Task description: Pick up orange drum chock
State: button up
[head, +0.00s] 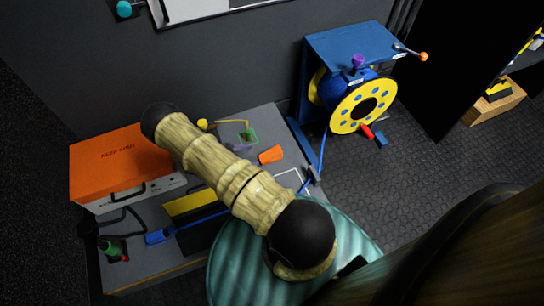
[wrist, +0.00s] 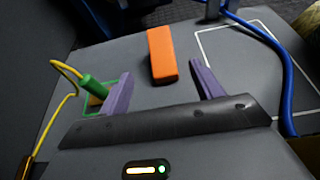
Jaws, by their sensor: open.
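The orange drum chock (head: 270,155) is a small orange block lying on the grey bench top (head: 262,118), right of the green-outlined square in the head view. In the wrist view the orange drum chock (wrist: 161,55) lies ahead of my gripper (wrist: 160,82), between the lines of its two purple fingers. The fingers are open and apart, with nothing held between them. The chock's near end is close to the level of the fingertips in the picture; I cannot tell the height gap.
A green plug (wrist: 92,84) on a yellow cable (wrist: 62,66) is beside the left finger. A blue cable (wrist: 285,75) runs along the right, past a white-outlined square. A blue drum reel (head: 358,100) stands right of the bench. An orange case (head: 117,165) sits at the bench's left.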

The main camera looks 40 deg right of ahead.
aim_at(269, 154)
jog(key=b+x, duration=0.3)
jog(key=x, duration=0.3)
jog(key=shift+s+d+f, duration=0.1)
jog(key=shift+d+f, duration=0.05)
jog(key=shift+f, duration=0.05)
jog(key=shift+d, duration=0.2)
jog(key=shift+s+d+f+b, duration=0.15)
jog(key=shift+d+f+b, duration=0.15)
jog(key=shift+b, duration=0.15)
jog(key=b+x, duration=0.3)
jog(key=x, duration=0.1)
jog(key=shift+s+d+f, duration=0.1)
jog(key=shift+f, duration=0.05)
jog(key=c, duration=1.1)
notch_tip(269, 154, up, 10)
jog(key=p, duration=0.6)
jog(key=shift+c, duration=0.2)
